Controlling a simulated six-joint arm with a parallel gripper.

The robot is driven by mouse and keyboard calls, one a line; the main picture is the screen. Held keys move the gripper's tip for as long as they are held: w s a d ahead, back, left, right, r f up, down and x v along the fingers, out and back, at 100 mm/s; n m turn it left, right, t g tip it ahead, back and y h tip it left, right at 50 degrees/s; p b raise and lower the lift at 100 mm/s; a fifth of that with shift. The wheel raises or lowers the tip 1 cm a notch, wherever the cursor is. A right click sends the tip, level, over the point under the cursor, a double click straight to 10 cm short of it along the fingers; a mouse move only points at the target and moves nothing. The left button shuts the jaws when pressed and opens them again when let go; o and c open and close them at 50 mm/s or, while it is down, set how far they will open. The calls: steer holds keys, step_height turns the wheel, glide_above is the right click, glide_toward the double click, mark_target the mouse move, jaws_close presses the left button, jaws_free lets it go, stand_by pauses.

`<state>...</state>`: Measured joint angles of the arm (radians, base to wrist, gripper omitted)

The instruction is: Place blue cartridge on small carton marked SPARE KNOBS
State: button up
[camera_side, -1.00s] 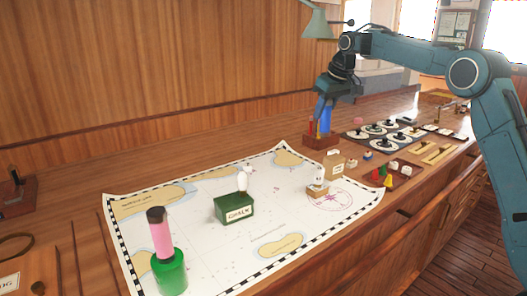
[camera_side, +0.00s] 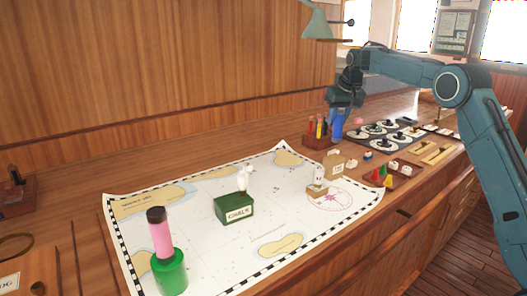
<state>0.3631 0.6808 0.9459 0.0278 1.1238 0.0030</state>
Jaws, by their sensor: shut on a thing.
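My gripper (camera_side: 339,112) is shut on the blue cartridge (camera_side: 337,127), which hangs upright below it at the right end of the wooden rack (camera_side: 315,143). I cannot tell whether the cartridge's lower end is clear of the rack. A small tan carton (camera_side: 334,168) with a pale label stands just in front, at the chart's edge. Another small tan carton (camera_side: 317,191) sits nearer on the chart, with a white object on it. Both labels are too small to read, so I cannot tell which says SPARE KNOBS.
The rack holds red and yellow cartridges. A green CHALK box (camera_side: 234,208) and a green holder with a pink cylinder (camera_side: 169,269) stand on the chart (camera_side: 215,255). Dark knobs on pale discs (camera_side: 376,129) and small coloured pieces (camera_side: 381,175) lie to the right. Most of the chart is clear.

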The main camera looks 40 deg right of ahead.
mark_target(336, 134)
steer(key=shift+f, duration=0.95)
steer(key=shift+f, duration=1.8)
steer(key=shift+f, duration=0.15)
steer(key=o, duration=1)
steer(key=v, duration=1.2)
steer(key=shift+s, duration=0.1)
